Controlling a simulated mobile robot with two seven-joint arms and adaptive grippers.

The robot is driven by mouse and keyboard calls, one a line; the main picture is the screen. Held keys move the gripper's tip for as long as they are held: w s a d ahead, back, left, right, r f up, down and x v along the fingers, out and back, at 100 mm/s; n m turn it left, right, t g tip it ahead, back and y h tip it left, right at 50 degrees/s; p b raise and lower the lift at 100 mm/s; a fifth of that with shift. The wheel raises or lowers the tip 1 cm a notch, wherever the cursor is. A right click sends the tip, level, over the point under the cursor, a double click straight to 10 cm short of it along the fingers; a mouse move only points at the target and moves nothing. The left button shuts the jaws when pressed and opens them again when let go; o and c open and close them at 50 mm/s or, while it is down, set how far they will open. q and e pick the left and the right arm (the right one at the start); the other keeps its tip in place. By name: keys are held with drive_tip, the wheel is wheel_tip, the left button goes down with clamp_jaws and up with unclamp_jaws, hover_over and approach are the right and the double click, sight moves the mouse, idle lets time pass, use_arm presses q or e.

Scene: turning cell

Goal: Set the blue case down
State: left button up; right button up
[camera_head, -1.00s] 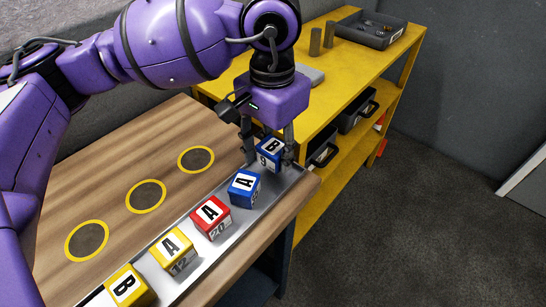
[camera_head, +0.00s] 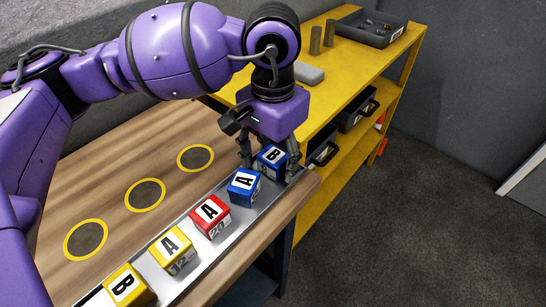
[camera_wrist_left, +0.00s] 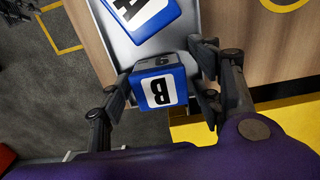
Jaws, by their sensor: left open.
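The blue case marked B (camera_head: 271,161) sits at the far right end of the metal tray (camera_head: 226,240), apparently resting on it. My right gripper is not in view.
A second blue case marked A (camera_head: 244,187) stands close by in the tray. A red case (camera_head: 211,216) and two yellow cases (camera_head: 171,250) follow in the row. Three yellow-ringed dark circles (camera_head: 145,195) on the wooden table are empty. A yellow shelf (camera_head: 350,65) stands behind.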

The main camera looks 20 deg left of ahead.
sight(273, 155)
use_arm(q)
wheel_tip(273, 155, up, 12)
drive_tip(key=shift+r, duration=0.15)
idle(0.3)
idle(0.4)
